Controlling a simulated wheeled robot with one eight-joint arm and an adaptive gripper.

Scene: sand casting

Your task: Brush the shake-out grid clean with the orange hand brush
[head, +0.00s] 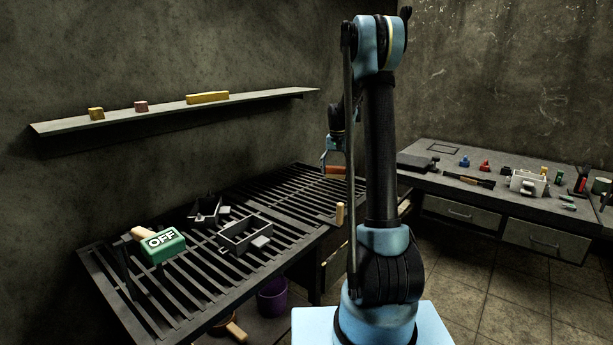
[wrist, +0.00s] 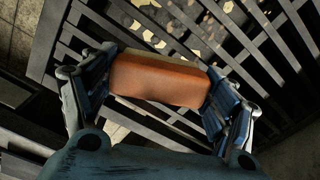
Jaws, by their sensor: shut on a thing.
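My gripper (wrist: 160,90) is shut on the orange hand brush (wrist: 158,78), with one finger at each end of the block in the wrist view. In the head view the brush (head: 336,170) shows small at the far end of the shake-out grid, partly behind my arm. The grid (head: 285,205) is a long dark slatted table along the left wall. In the wrist view its bars (wrist: 240,50) lie beneath the brush, with pale yellowish patches visible between them. I cannot tell whether the brush touches the bars.
A wall shelf (head: 120,116) holds small blocks. A workbench (head: 430,150) with tools stands right. A purple bucket (head: 272,297) is under the grid.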

